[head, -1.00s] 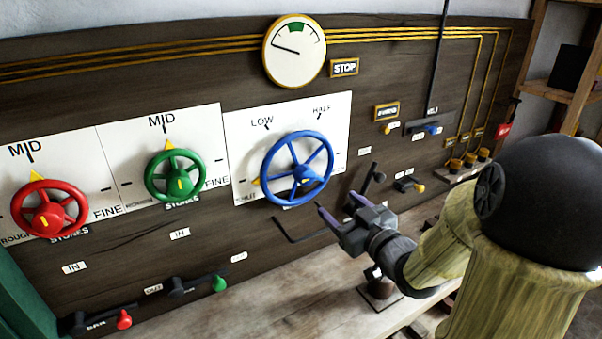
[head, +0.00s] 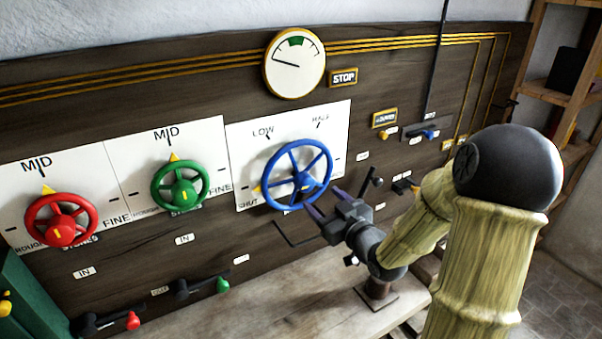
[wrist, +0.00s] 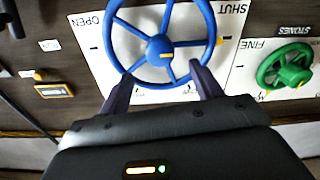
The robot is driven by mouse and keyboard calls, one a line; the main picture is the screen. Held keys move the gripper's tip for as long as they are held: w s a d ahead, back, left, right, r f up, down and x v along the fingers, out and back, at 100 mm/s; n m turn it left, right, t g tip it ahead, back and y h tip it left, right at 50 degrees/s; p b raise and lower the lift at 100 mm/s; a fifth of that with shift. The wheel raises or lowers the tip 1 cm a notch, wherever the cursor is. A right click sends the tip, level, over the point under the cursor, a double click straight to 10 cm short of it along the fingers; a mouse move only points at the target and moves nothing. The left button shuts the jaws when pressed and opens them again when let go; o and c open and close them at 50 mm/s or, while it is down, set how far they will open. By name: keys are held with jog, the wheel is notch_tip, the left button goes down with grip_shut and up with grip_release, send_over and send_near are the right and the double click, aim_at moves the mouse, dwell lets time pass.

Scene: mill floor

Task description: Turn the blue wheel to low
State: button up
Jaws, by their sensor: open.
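The blue wheel (head: 270,178) is mounted on a white dial plate (head: 247,150) marked SHUT, LOW and HALF. A yellow pointer at its left rim sits by SHUT. In the wrist view the blue wheel (wrist: 118,45) appears turned over, with the pointer at right by SHUT and a yellow mark on its hub. My gripper (head: 322,202) is open, at the lower right of the wheel in the head view. In the wrist view its two dark fingers (wrist: 163,90) are apart and overlap the wheel's near rim. I cannot tell whether they touch it.
A green wheel (head: 155,190) and a red wheel (head: 88,215) stand to the left, both with pointers at MID. A gauge (head: 294,75) is above. Small levers with red (head: 133,320) and green (head: 222,286) knobs are below. A bench ledge (head: 270,305) runs under the panel.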

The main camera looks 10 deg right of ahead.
aim_at(301, 178)
jog(key=p+x, duration=0.3)
jog(key=x, duration=0.8)
jog(key=shift+w+a, duration=0.1)
jog(key=shift+w, duration=0.15)
jog(key=c, duration=1)
